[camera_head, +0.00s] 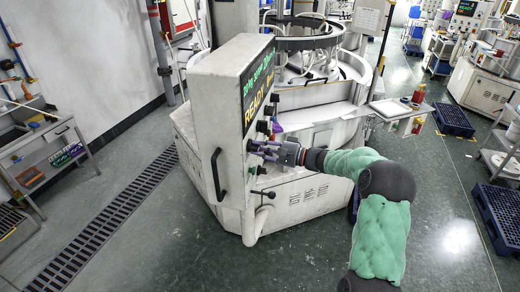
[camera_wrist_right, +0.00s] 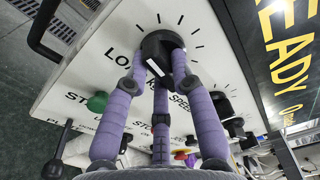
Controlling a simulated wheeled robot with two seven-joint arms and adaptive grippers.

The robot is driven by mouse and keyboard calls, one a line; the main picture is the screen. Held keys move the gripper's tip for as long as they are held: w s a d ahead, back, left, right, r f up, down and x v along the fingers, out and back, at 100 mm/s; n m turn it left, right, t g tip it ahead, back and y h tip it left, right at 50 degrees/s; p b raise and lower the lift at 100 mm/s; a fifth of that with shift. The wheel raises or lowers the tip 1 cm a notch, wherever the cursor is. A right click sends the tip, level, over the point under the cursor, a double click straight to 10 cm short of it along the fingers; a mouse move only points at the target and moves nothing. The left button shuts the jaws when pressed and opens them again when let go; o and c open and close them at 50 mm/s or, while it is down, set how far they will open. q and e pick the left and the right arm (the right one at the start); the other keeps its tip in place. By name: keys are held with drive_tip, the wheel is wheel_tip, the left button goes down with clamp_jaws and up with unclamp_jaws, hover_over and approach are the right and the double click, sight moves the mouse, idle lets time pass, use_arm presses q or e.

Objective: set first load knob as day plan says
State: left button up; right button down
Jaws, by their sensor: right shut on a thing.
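The load knob (camera_wrist_right: 157,46) is a black round knob with a white pointer mark, on the white panel (camera_wrist_right: 105,60) of the lapping machine. Dial ticks surround it, and lettering starting "LO" is partly hidden by a finger. My right gripper (camera_head: 262,150) has purple padded fingers; in the right wrist view (camera_wrist_right: 163,65) they close around this knob. The head view shows the arm reaching the panel from the right, with the knob hidden behind the fingers. A white sheet (camera_head: 367,20) stands at the back; its text is too small to read. My left gripper is out of view.
A screen (camera_head: 257,95) reading READY sits above the knobs. A green button (camera_wrist_right: 97,101) and other dark knobs lie near the load knob. A black handle (camera_head: 218,174) and a lever (camera_head: 262,194) stick out from the cabinet. The floor in front is clear.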

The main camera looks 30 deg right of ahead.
drive_tip(key=m+p, duration=0.1)
drive_tip(key=m, duration=0.2)
drive_tip(key=m+p, duration=0.1)
drive_tip(key=m, duration=0.2)
drive_tip(key=shift+s+a+r+m+g, duration=0.1)
drive_tip(key=shift+r+m+g, duration=0.1)
drive_tip(key=shift+m+g, duration=0.15)
drive_tip(key=m+p, duration=0.4)
drive_tip(key=m, duration=0.1)
drive_tip(key=shift+r+g, duration=0.1)
drive_tip(key=shift+g, duration=0.15)
drive_tip(key=shift+m+g+p, duration=0.3)
drive_tip(key=shift+m+p, duration=1.05)
drive_tip(key=shift+m, duration=0.4)
drive_tip(key=c, duration=1)
unclamp_jaws()
drive_tip(key=shift+c, duration=0.2)
drive_tip(key=v, duration=1.2)
drive_tip(key=shift+f, duration=0.3)
